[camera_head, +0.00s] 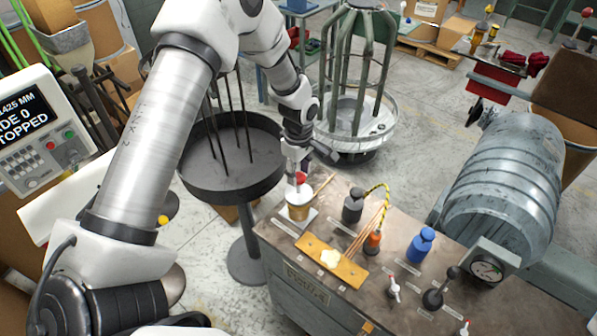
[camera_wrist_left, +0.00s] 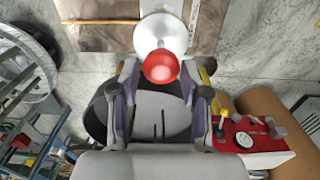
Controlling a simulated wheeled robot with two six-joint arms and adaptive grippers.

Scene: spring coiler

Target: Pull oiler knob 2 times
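A red knob (camera_head: 301,178) stands on top of a small oiler-like cup (camera_head: 298,204) with a tan body, at the far left corner of the metal bench top. My left gripper (camera_head: 296,158) reaches down to it from above and partly hides it. In the left wrist view the red knob (camera_wrist_left: 161,67) sits above a white dome (camera_wrist_left: 160,33). There my left gripper (camera_wrist_left: 160,75) has its two fingers spread, one on each side of the knob, with gaps visible. Whether the knob is fully between the fingertips in depth is hard to tell. My right gripper is out of view.

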